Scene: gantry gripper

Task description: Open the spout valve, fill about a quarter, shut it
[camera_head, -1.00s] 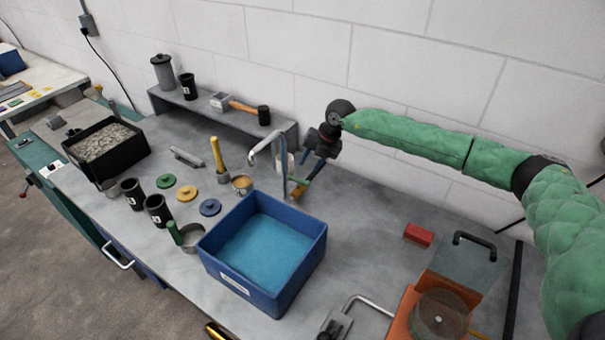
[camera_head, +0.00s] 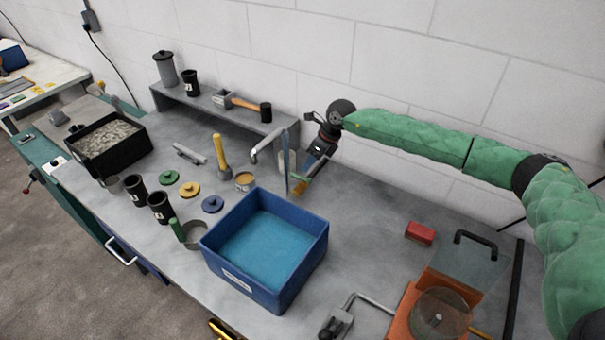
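A grey hooked spout (camera_head: 267,146) rises behind the blue tub (camera_head: 240,281), with a thin blue-grey upright (camera_head: 286,165) at its right. The tub's inside is light blue; I cannot tell whether that is liquid. My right gripper (camera_head: 304,186) comes from the right, pointing down-left close to the upright. Green and yellow-orange parts show at its tips. I cannot tell whether these are the valve handle or finger parts, nor whether the gripper touches anything. The valve is not clearly made out. My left gripper is not in view.
A raised shelf (camera_head: 220,118) stands along the wall. A black gravel tray (camera_head: 128,160) is at the left. A red block (camera_head: 420,233) lies on the right; the bench around it is mostly clear.

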